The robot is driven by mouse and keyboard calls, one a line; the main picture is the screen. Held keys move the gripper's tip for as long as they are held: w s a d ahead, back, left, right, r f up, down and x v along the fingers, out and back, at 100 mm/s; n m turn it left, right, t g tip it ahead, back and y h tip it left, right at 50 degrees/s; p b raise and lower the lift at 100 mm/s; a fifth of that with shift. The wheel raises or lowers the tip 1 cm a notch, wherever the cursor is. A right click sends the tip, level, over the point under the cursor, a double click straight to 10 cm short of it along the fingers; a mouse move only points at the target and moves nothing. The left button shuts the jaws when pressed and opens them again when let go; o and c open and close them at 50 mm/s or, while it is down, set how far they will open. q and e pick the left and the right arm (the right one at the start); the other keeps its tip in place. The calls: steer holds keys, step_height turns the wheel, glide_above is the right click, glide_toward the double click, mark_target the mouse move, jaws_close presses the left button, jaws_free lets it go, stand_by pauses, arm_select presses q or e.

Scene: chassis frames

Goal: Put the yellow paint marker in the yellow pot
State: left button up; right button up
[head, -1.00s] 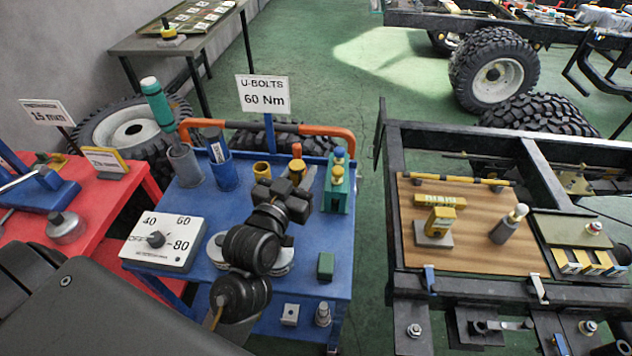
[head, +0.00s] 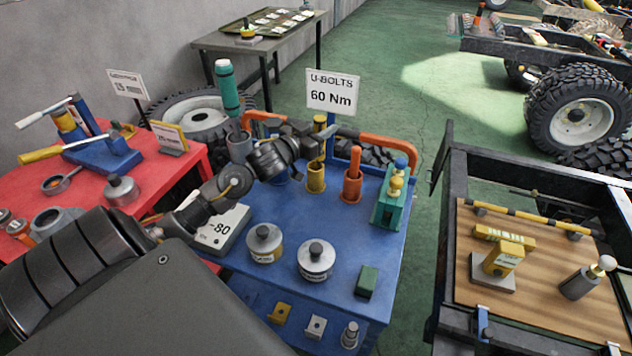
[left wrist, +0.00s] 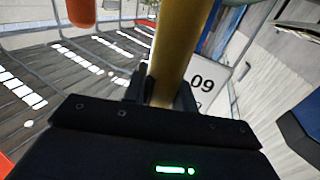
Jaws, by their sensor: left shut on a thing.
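The yellow paint marker (head: 318,148) stands roughly upright over the yellow pot (head: 316,181) at the back of the blue cart top. Its lower end meets the pot's mouth in the head view; I cannot tell how far inside it is. My left gripper (head: 322,131) is shut on the marker's upper part. In the left wrist view the marker (left wrist: 177,48) runs up from between the fingers (left wrist: 160,92). My right gripper is not in view.
An orange pot (head: 352,187) with an orange marker stands right of the yellow pot. The U-bolts sign (head: 332,92) and orange handle (head: 385,146) are behind. Two round weights (head: 315,262) stand in front.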

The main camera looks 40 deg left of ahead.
arm_select(q)
steer(key=shift+w+a+r, duration=0.1)
steer(key=shift+a+r, duration=0.05)
steer(key=shift+a, duration=0.25)
steer(key=shift+w+a+r, duration=0.1)
steer(key=shift+a+r, duration=0.05)
steer(key=shift+a, duration=0.25)
steer(key=shift+f, duration=0.15)
step_height(320, 180, down, 10)
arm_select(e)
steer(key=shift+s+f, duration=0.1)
arm_select(q)
steer(key=o, duration=1)
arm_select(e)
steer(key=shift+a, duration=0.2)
